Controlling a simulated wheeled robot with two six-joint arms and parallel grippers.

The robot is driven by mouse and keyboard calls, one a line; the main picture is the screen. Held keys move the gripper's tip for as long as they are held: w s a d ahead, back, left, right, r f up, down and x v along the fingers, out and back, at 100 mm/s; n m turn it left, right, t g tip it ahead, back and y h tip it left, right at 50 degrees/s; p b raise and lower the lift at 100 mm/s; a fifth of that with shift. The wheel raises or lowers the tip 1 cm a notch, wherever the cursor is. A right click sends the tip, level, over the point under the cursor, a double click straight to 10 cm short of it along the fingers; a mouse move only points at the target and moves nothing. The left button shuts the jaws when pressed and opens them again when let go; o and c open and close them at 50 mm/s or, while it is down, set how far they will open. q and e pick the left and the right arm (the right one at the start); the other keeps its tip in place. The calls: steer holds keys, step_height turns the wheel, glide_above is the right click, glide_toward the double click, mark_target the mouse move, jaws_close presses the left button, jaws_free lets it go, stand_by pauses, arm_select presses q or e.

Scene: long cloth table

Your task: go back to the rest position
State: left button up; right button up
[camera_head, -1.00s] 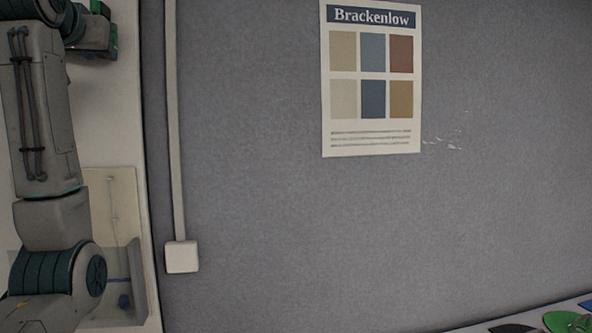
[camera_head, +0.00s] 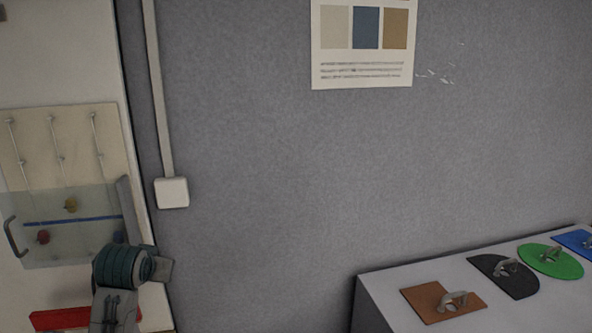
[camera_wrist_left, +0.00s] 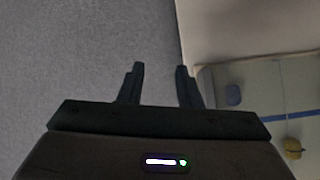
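My left gripper (camera_wrist_left: 158,85) shows in the left wrist view with its two dark fingers apart and nothing between them. Behind the fingers are the grey wall and a pale panel edge. In the head view a part of my arm rises at the lower left, in front of the white surface; no gripper fingers show there. My right gripper is in neither view.
A board with pegs and strings (camera_head: 60,140) and a clear handled cover (camera_head: 80,236) is at the left. A white table (camera_head: 385,290) at lower right holds a brown plate (camera_head: 420,300), a black plate (camera_head: 495,278), a green oval (camera_head: 552,262) and a blue plate (camera_head: 575,240), all handled.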

arm_select(q)
steer(key=s+d+f+g, duration=0.3)
steer(key=s+f, duration=1.3)
steer(key=f, duration=0.2)
steer(key=s+d+f+g+h, duration=0.15)
steer(key=s+f, duration=0.25)
steer(key=s, duration=0.8)
steer(key=s+f+g, duration=0.2)
steer(key=s+f, duration=0.2)
steer(key=s, duration=0.7)
step_height(320, 180, down, 33)
steer(key=a+g+b, duration=0.1)
steer(key=a, duration=0.2)
steer(key=s+f+g+b, duration=0.1)
steer(key=s+f, duration=1.7)
steer(key=shift+s+a+f, duration=0.35)
steer(key=shift+f, duration=0.05)
